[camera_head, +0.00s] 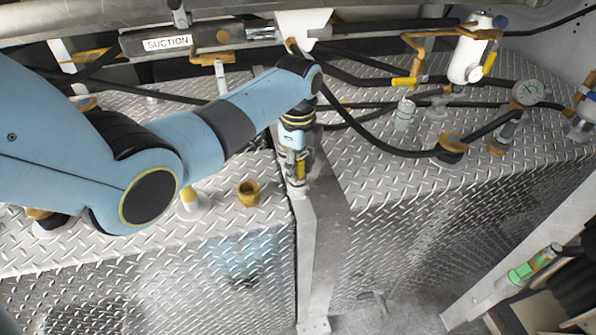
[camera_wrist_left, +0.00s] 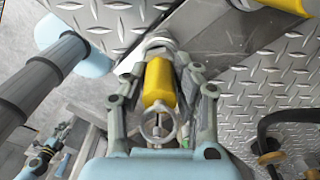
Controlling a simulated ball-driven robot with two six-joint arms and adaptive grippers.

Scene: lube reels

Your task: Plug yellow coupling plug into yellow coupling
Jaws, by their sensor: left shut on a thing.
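My left gripper (camera_head: 298,178) is at the middle of the head view, pointing down, close above the metal post between the two tread-plate boxes. It is shut on the yellow coupling plug (camera_head: 300,168). In the left wrist view the plug (camera_wrist_left: 158,82) sits between the two fingers, with a metal ring on its near end and a pale round part at its far end. I cannot tell whether the pale part touches the post. A brass-yellow open fitting (camera_head: 248,193), possibly the yellow coupling, stands on the left box. What looks like my right gripper (camera_wrist_left: 62,135) is small in the left wrist view.
The metal post (camera_head: 322,225) runs down between the boxes. Black hoses (camera_head: 380,150), a white valve body (camera_head: 470,55), a gauge (camera_head: 527,92) and several fittings crowd the right box. A pipe labelled SUCTION (camera_head: 168,43) crosses the back. The right box's front-left top is clear.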

